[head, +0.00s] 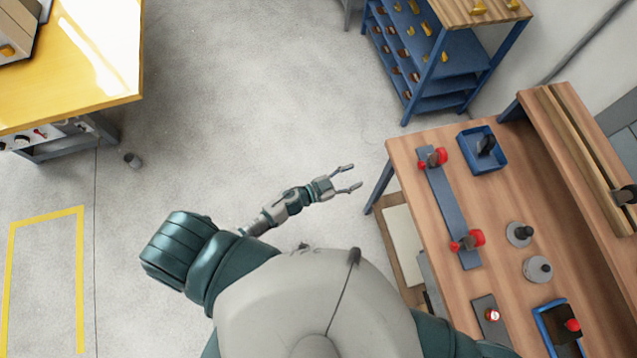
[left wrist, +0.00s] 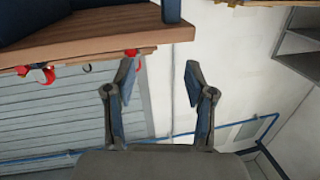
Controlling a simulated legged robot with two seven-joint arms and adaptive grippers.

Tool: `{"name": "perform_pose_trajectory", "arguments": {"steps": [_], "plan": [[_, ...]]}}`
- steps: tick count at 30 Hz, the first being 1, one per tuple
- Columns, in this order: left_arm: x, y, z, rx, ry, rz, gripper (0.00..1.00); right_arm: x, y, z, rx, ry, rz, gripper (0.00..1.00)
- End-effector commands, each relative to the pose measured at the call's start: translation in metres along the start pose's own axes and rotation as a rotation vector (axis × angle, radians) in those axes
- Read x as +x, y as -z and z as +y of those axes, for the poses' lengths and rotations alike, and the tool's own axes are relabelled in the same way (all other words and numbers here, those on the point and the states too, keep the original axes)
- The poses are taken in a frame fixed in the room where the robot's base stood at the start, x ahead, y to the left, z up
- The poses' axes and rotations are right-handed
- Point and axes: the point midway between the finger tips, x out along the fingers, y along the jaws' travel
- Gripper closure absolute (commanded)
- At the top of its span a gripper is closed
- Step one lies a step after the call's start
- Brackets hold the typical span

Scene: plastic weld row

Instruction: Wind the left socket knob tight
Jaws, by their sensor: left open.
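A blue-grey bar (head: 449,207) lies on the wooden bench at the right. It carries a red-and-grey clamp-like fitting at its upper end (head: 432,158) and another at its lower end (head: 467,241). I cannot tell surely which fitting holds the left socket knob. My left gripper (head: 356,177) is open and empty, out over the floor just left of the bench edge, apart from both fittings. In the left wrist view its spread fingers (left wrist: 160,66) have nothing between them. Small red parts (left wrist: 46,75) show there by a wooden edge. My right gripper is out of view.
The wooden bench (head: 500,205) also holds a blue tray (head: 482,150), grey round pieces (head: 537,269), a dark plate (head: 490,318) and a blue-edged box (head: 560,325). A blue shelf rack (head: 445,85) stands behind. A yellow table (head: 80,75) is at upper left.

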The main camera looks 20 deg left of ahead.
Motion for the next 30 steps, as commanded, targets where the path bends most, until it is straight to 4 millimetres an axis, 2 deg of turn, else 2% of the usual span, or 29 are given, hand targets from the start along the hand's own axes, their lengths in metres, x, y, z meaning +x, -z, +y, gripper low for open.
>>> {"name": "perform_pose_trajectory", "arguments": {"steps": [10, 21, 27, 30], "plan": [[-0.020, -0.070, -0.026, -0.047, 0.176, -0.156, 0.45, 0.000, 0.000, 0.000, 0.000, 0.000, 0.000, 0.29], [-0.053, -0.142, -0.037, -0.093, 0.311, -0.341, 0.45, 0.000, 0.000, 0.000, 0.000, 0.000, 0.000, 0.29], [-0.069, -0.169, -0.038, -0.111, 0.353, -0.419, 0.45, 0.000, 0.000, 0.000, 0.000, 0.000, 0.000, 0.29], [-0.073, -0.176, -0.037, -0.117, 0.363, -0.440, 0.45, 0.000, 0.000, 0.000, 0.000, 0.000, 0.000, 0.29]]}}
